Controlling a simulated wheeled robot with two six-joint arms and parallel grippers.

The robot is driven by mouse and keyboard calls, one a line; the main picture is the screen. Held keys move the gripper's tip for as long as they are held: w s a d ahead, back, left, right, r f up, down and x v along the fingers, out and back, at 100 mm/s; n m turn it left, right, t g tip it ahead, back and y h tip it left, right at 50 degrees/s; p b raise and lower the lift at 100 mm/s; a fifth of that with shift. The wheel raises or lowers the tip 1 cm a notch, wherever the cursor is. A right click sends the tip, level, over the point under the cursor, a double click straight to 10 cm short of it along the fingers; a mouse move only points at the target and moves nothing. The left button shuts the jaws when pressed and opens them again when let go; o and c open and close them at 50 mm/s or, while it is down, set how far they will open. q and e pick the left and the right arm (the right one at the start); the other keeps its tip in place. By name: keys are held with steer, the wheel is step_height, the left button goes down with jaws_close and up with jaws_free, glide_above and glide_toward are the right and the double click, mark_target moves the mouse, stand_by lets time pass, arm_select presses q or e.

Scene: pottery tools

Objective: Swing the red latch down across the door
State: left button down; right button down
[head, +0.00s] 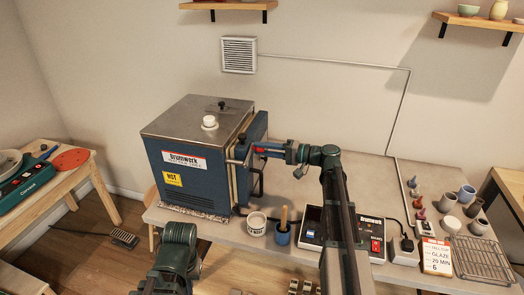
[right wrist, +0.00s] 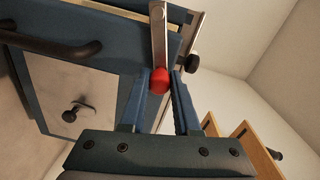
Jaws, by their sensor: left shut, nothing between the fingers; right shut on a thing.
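The blue kiln (head: 185,165) stands on the table with its door (head: 257,130) on the right side. I cannot tell whether the door is fully closed. The latch is a metal bar with a red knob (head: 258,150); in the right wrist view the bar (right wrist: 158,35) runs up from the red knob (right wrist: 159,80). My right gripper (head: 264,149) reaches in from the right and is shut on the red knob; its fingers (right wrist: 160,90) lie on both sides of it. My left gripper (head: 152,284) is low at the bottom edge, apart from the kiln, its fingertips hardly visible.
A control box (head: 313,232) lies behind my right arm. Cups (head: 466,194) and a wire rack (head: 482,258) are at the right. A black door handle (right wrist: 60,45) is near the latch.

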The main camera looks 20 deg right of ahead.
steer(key=shift+w+d+f+m+b, duration=0.1)
steer(key=shift+f+m+b, duration=0.45)
steer(key=shift+m, duration=0.35)
steer(key=shift+w+d+f+m+b, duration=0.1)
steer(key=shift+f+m+b, duration=0.4)
steer(key=shift+m, duration=0.4)
steer(key=shift+a+f, duration=0.1)
steer(key=c, duration=0.6)
jaws_free()
steer(key=shift+c, duration=0.2)
steer(key=v, duration=1.4)
steer(key=shift+w+p, duration=0.15)
steer(key=shift+p, duration=0.25)
steer(key=shift+f, duration=0.1)
